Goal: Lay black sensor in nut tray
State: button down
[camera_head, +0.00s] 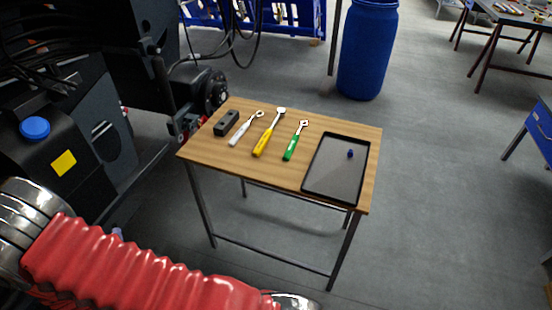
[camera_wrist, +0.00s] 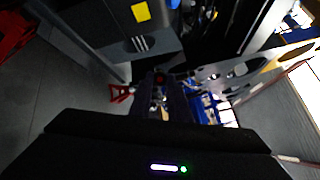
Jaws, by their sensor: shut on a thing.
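The nut tray (camera_head: 307,178) is a shallow black-rimmed tray with a grey floor, on the right end of the wooden table in the head view. One small dark blue piece (camera_head: 350,154) stands in its upper part. My gripper (camera_wrist: 160,98) shows in the wrist view, its dark fingers closed on a small dark thing (camera_wrist: 159,78) with a reddish spot, seemingly the black sensor. Dim light hides its exact outline. The tray is not seen in the wrist view. The head view does not show my gripper's fingertips.
On the table (camera_head: 268,170), left of the tray, lie a dark block (camera_head: 227,122), a white-handled tool (camera_head: 240,133), a yellow-handled tool (camera_head: 264,140) and a green-handled tool (camera_head: 292,146). Dark machinery (camera_head: 130,60) stands close on the left. A blue barrel (camera_head: 367,50) stands behind.

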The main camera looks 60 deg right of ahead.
jog(key=shift+d, duration=0.3)
jog(key=s+d+r+m+g+h, duration=0.1)
jog(key=d+g+h, duration=0.15)
jog(key=d, duration=0.45)
jog(key=d+r+m+g+h, duration=0.1)
jog(key=d+m+g+h, duration=0.15)
jog(key=d, duration=0.55)
notch_tip(320, 180, up, 5)
jog(key=m+g+y, duration=0.3)
jog(key=m+g, duration=0.2)
jog(key=g, duration=1.3)
send_over(312, 188)
jog(key=shift+s+d, duration=0.1)
jog(key=shift+d, duration=0.1)
jog(key=shift+a+n+t+h, duration=0.1)
jog(key=shift+n+t+h, duration=0.15)
jog(key=shift+t+h, duration=0.05)
jog(key=shift+f, duration=4.5)
